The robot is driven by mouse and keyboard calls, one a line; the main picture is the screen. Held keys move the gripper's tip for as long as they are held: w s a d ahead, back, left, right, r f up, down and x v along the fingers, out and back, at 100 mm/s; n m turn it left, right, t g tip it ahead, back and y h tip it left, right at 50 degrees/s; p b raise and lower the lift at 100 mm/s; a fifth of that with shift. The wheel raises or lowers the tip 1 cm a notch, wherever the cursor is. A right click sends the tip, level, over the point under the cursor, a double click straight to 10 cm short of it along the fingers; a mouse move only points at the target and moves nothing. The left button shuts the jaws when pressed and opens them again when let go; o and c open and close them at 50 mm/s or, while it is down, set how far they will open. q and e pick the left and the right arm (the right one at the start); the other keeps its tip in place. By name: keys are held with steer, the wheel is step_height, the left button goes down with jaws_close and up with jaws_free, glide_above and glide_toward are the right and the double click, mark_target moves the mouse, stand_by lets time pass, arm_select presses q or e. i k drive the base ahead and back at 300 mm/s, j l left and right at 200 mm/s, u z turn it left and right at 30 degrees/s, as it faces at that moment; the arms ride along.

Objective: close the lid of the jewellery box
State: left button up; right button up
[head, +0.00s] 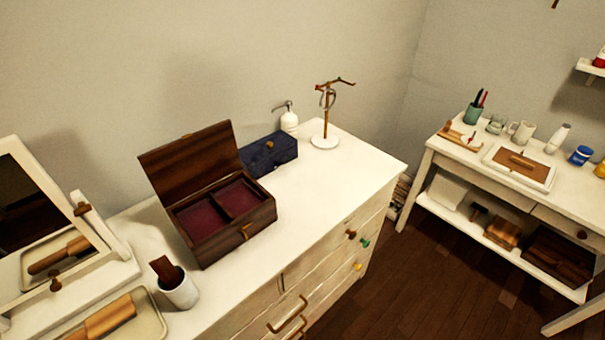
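The jewellery box (228,238) is dark brown wood and stands on a white dresser (312,198). Its lid (190,162) is open, standing up and leaning back towards the wall. The inside shows two dark red lined compartments, and I see nothing in them. A brass clasp (247,231) is on the front face. Neither of my grippers shows in the head view.
A dark blue box (270,156), a white pump bottle (289,122) and a jewellery stand (325,139) are behind and right of the box. A white cup (181,292), a tray (148,327) and a mirror (45,230) are left. The dresser's right front top is clear.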

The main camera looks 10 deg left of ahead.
mark_target(176, 170)
steer(key=i+l, duration=0.15)
steer(key=l, duration=0.15)
steer(key=i+l+u, duration=0.15)
steer(key=l, duration=0.15)
steer(key=i+l, duration=0.15)
steer(key=l, duration=0.15)
steer(key=i+l+u, duration=0.1)
steer(key=l, duration=0.2)
